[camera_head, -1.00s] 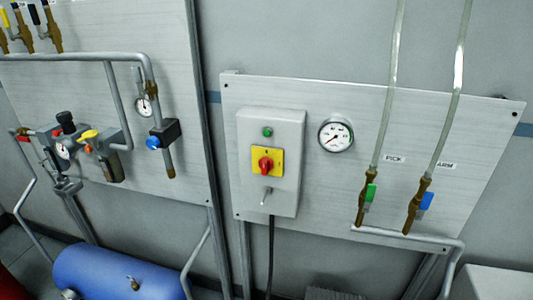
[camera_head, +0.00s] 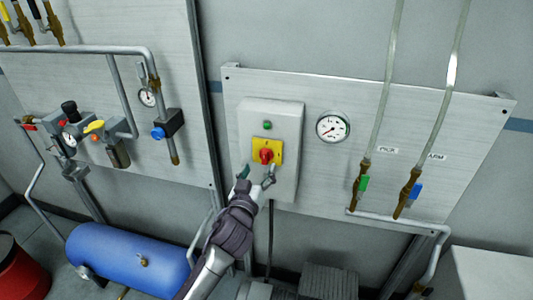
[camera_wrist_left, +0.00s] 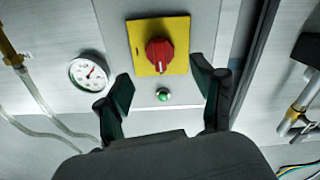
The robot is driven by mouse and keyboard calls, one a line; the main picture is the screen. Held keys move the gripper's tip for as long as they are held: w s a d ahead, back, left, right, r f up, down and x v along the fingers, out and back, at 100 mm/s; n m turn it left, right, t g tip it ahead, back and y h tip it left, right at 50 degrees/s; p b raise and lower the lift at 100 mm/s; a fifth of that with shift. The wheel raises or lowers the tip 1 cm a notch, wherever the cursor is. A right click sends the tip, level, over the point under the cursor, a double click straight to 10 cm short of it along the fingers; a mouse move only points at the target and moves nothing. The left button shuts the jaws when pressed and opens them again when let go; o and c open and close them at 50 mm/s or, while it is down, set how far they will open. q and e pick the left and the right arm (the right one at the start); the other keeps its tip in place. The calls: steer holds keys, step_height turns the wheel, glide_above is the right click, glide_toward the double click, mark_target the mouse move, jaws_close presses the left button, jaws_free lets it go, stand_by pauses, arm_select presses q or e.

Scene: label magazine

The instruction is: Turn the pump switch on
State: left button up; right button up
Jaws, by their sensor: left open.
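The pump switch is a red rotary knob (camera_head: 266,156) on a yellow square plate (camera_head: 259,143), on the front of a grey box (camera_head: 285,118). A green round light or button (camera_head: 267,125) sits above it. My left gripper (camera_head: 257,174) is open and empty just below the yellow plate, its two fingers spread. In the left wrist view the red knob (camera_wrist_left: 159,53) shows ahead of and between the fingers (camera_wrist_left: 165,95), apart from them. The green button (camera_wrist_left: 163,95) also shows there. The small lever below the plate is hidden behind my gripper. My right gripper is not in view.
A pressure gauge (camera_head: 333,127) is right of the box. Two hoses run down to valves with a green handle (camera_head: 363,183) and a blue handle (camera_head: 416,190). Pipes and regulators (camera_head: 90,135) fill the left panel, above a blue tank (camera_head: 130,255).

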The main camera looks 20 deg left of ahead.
mark_target(264, 159)
arm_select(q)
steer(key=w, duration=0.6)
steer(key=shift+p, duration=0.35)
steer(key=shift+a, duration=0.1)
steer(key=c, duration=1.1)
steer(key=shift+c, duration=0.2)
